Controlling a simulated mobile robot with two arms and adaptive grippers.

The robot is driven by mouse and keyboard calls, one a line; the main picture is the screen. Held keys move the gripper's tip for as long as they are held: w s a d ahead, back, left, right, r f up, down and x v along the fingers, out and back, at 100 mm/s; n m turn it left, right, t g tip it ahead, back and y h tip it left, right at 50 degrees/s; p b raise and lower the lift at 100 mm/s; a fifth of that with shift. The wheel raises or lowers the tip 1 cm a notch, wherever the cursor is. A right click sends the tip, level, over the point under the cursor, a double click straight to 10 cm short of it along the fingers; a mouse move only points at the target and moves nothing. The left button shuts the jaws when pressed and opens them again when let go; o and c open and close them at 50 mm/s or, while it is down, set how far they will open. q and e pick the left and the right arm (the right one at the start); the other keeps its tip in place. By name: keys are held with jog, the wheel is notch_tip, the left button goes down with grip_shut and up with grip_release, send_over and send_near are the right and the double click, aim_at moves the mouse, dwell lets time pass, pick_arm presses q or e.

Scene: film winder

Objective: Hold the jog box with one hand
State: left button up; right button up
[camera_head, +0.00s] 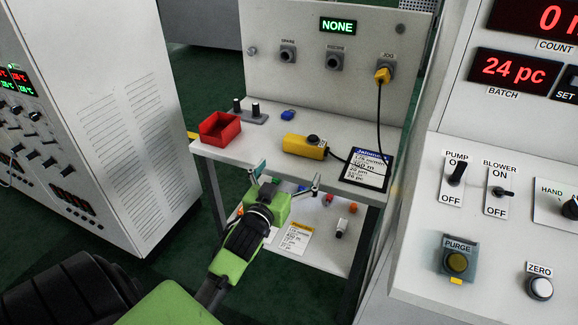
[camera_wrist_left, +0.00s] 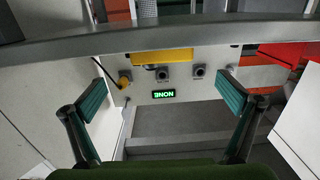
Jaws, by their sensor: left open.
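The jog box (camera_head: 305,147) is a yellow handheld box with a dark round control on top. It lies on the upper shelf of the table (camera_head: 262,143). Its black cable runs to a yellow plug (camera_head: 383,76) in the JOG socket. My left gripper (camera_head: 287,178) is open and empty at the table's front edge, in front of the jog box and apart from it. In the left wrist view the scene is upside down; the yellow jog box (camera_wrist_left: 162,57) shows beyond the open fingers (camera_wrist_left: 163,82), partly cut off by the grey table edge. My right gripper is not seen.
The lower shelf holds small parts and a note (camera_head: 295,238). Cabinets flank the table.

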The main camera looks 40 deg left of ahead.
aim_at(307, 137)
pick_arm(q)
jog(key=x, duration=0.4)
jog(key=r+x, duration=0.1)
jog(key=x, duration=0.4)
jog(key=p+x, duration=0.1)
jog(key=x, duration=0.4)
jog(key=shift+w+a+r, duration=0.1)
jog(key=shift+a+r, duration=0.05)
jog(key=shift+r, duration=0.1)
jog(key=c, duration=1.1)
jog(key=o, duration=0.7)
jog(key=shift+c, duration=0.2)
jog(key=c, duration=0.5)
jog(key=shift+o, duration=0.2)
